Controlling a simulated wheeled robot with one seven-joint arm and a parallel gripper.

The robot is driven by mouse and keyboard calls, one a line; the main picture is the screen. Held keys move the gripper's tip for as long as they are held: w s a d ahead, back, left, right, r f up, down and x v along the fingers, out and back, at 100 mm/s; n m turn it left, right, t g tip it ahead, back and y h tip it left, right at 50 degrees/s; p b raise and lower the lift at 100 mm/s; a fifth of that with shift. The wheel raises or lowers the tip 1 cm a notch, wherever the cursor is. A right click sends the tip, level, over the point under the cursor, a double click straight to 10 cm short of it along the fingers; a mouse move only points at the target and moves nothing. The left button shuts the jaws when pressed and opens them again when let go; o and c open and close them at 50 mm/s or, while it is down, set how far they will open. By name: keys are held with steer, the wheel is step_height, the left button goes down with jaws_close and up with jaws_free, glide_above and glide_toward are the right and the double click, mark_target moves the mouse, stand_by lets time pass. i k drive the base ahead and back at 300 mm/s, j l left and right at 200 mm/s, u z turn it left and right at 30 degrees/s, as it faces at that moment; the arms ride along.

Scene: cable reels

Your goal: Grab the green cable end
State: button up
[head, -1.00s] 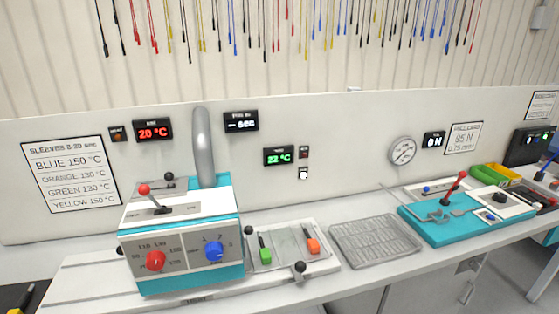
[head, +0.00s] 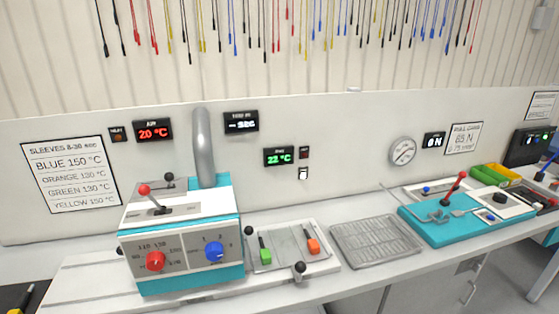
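A small green piece (head: 265,256) with a dark rod at its top sits at the left of a light flat fixture (head: 290,244) on the bench. I cannot tell whether it is the green cable end. An orange piece (head: 313,246) sits at the right of the same fixture. Many thin cables (head: 265,30) in black, red, yellow and blue hang along the top of the wall; no green one can be made out. My gripper is not in view.
A teal and white heater box (head: 180,240) with red and blue knobs stands left of the fixture. A grey slotted tray (head: 375,241) lies right of it, then a teal lever device (head: 465,215). Green and yellow bins (head: 490,174) stand at the far right.

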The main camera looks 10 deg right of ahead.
mark_target(264, 254)
steer(key=i+j+u, duration=0.2)
steer(key=j, duration=0.3)
steer(key=i+j+u, duration=0.2)
steer(key=i+j, duration=0.15)
steer(key=i+j+u, duration=0.25)
steer(key=j, duration=0.3)
steer(key=i, duration=0.05)
